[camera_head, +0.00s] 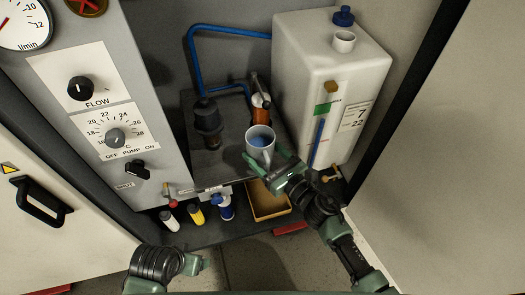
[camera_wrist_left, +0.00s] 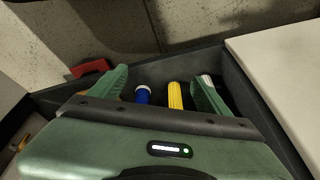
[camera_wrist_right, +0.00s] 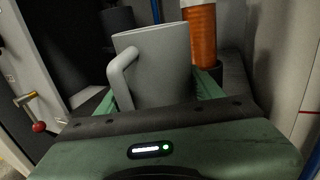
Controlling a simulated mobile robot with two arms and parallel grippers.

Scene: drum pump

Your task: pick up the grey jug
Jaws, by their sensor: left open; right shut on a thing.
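The grey jug (camera_head: 259,152) stands upright at the front of the grey shelf, with something blue inside and its handle towards the lower left. My right gripper (camera_head: 272,170) is shut on the grey jug. In the right wrist view the jug (camera_wrist_right: 158,65) sits between the green fingers (camera_wrist_right: 157,98), with its handle on the left. I cannot tell whether its base touches the shelf. My left gripper (camera_head: 196,264) is low at the front, open and empty. In the left wrist view its fingers (camera_wrist_left: 160,92) are spread apart above a dark tray holding bottles.
A white tank (camera_head: 318,95) stands right of the jug. An orange cylinder (camera_wrist_right: 199,38) is close behind it, and a dark pump part (camera_head: 208,122) is to its left. White, yellow (camera_head: 195,213) and blue bottles stand below, beside a tan bin (camera_head: 268,203). A control panel (camera_head: 95,105) rises at left.

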